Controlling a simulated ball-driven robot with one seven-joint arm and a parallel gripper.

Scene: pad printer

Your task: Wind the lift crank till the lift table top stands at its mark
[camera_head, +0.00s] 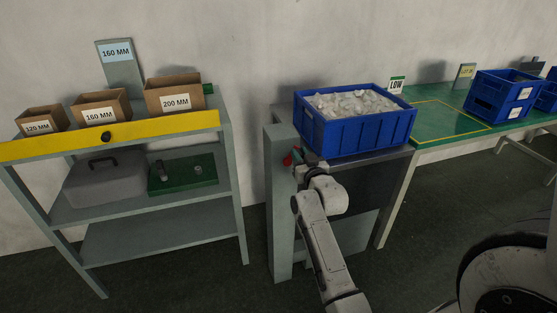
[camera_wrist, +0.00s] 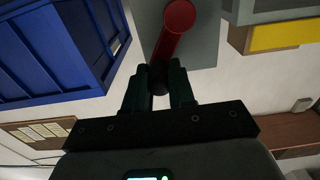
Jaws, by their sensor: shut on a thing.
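The lift crank is red and sits on the grey lift column (camera_head: 278,205); its arm (camera_wrist: 178,32) runs down the wrist view to a dark grip. My gripper (camera_wrist: 159,84) is shut on that dark crank handle (camera_wrist: 159,78). In the head view a bit of the red crank (camera_head: 290,158) shows just left of my gripper (camera_head: 306,164). The lift table top (camera_head: 392,154) carries a blue crate (camera_head: 358,138) full of white pieces. Its right edge looks close in height to the green bench beside it. I cannot make out a height mark.
At left a grey shelf (camera_head: 150,208) holds cardboard boxes (camera_head: 101,107) behind a yellow bar (camera_head: 170,126). The floor between shelf and lift is clear.

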